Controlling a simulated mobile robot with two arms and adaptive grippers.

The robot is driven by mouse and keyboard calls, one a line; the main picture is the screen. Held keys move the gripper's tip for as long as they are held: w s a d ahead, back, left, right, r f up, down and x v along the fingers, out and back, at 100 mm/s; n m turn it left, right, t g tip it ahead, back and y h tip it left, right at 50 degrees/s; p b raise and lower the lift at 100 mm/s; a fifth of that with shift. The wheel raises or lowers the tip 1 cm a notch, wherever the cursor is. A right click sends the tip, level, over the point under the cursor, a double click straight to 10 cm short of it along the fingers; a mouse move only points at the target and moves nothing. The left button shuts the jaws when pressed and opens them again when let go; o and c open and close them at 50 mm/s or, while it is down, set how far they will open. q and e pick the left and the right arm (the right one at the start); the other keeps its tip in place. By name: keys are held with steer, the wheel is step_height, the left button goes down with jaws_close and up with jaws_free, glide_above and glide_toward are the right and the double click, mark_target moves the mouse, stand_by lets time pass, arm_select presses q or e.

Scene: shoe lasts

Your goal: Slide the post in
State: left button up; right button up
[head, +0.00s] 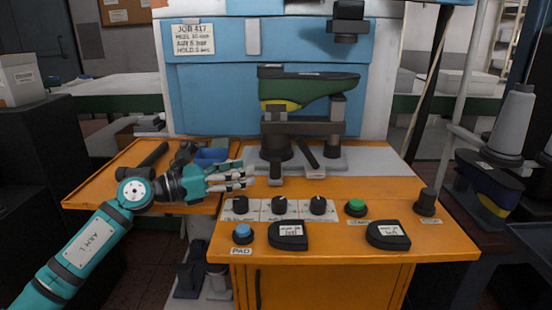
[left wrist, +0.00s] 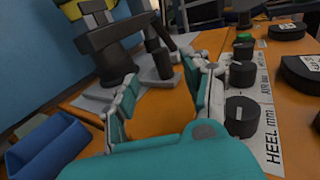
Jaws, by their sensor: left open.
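A green and yellow shoe last (head: 310,88) lies across the machine, above a dark crossbar (head: 303,127). A short grey upright post (head: 338,108) stands under its right end. A thick dark column (head: 275,142) carries the crossbar; it also shows in the left wrist view (left wrist: 108,55). My left gripper (head: 246,177) is open and empty, just left of the left lever. In the left wrist view its fingers (left wrist: 158,85) point toward the levers, apart from them. My right gripper is out of view.
Three dark knobs (head: 279,205) on a white panel lie close to the right of my left fingers. A blue tray (head: 211,156) and a hammer (head: 150,160) lie on the left shelf. A green button (head: 356,206), a blue button (head: 242,232) and two black pads (head: 288,236) occupy the front.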

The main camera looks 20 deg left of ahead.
mark_target(276, 159)
arm_select(q)
steer(key=x, duration=0.9)
steer(key=shift+w+d, duration=0.2)
steer(key=shift+d, duration=0.05)
steer(key=shift+c, duration=0.3)
steer(key=c, duration=0.9)
jaws_close()
steer(key=shift+w+d+f, duration=0.15)
steer(key=shift+f, duration=0.05)
